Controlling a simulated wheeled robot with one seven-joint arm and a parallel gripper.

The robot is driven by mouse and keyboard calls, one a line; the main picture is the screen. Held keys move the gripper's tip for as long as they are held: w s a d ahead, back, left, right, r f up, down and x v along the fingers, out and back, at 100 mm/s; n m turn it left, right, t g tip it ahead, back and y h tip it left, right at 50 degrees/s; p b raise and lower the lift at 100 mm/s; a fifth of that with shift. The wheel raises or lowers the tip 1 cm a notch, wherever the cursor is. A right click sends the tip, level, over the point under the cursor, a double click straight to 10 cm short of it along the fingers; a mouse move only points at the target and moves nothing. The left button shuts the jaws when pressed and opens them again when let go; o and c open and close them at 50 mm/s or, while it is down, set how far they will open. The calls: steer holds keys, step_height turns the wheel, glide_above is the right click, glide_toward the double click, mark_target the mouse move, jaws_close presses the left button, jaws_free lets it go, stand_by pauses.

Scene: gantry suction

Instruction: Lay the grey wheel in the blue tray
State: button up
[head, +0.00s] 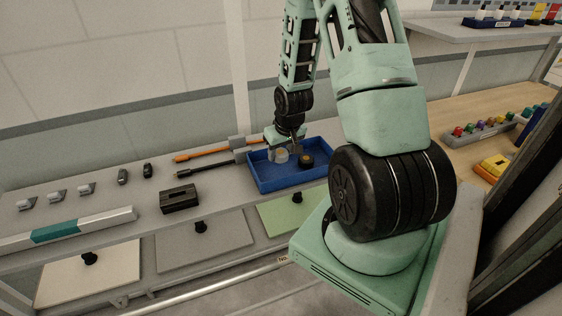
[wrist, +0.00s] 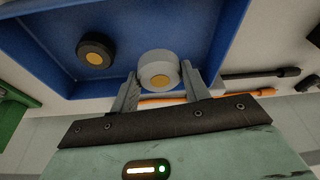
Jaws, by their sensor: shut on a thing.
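The blue tray (head: 262,184) stands on the grey counter, and its floor fills the upper part of the wrist view (wrist: 200,22). The grey wheel (wrist: 157,66), with a yellow hub, is between the fingertips of my gripper (wrist: 160,88). My gripper is shut on it; in the head view the gripper (head: 281,148) is over the tray's back left part. The grey wheel (head: 281,156) shows there just below it. A black wheel (head: 306,160) with a yellow hub lies in the tray, apart from the grey one. I cannot tell whether the grey wheel touches the tray floor.
An orange-handled tool (head: 202,153) and a black-handled tool (head: 210,164) lie left of the tray. A black box (head: 179,199) stands further left. A rack with coloured knobs (head: 490,128) and a yellow block (head: 494,168) are at the right.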

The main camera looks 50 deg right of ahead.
mark_target(281, 171)
steer(key=shift+f+p, duration=0.6)
steer(key=shift+f, duration=1.85)
steer(key=shift+f, duration=0.2)
steer(key=o, duration=1.1)
steer(key=shift+r, duration=0.1)
steer(key=b+v, duration=0.1)
steer(key=v, duration=1.1)
steer(key=shift+b, duration=0.3)
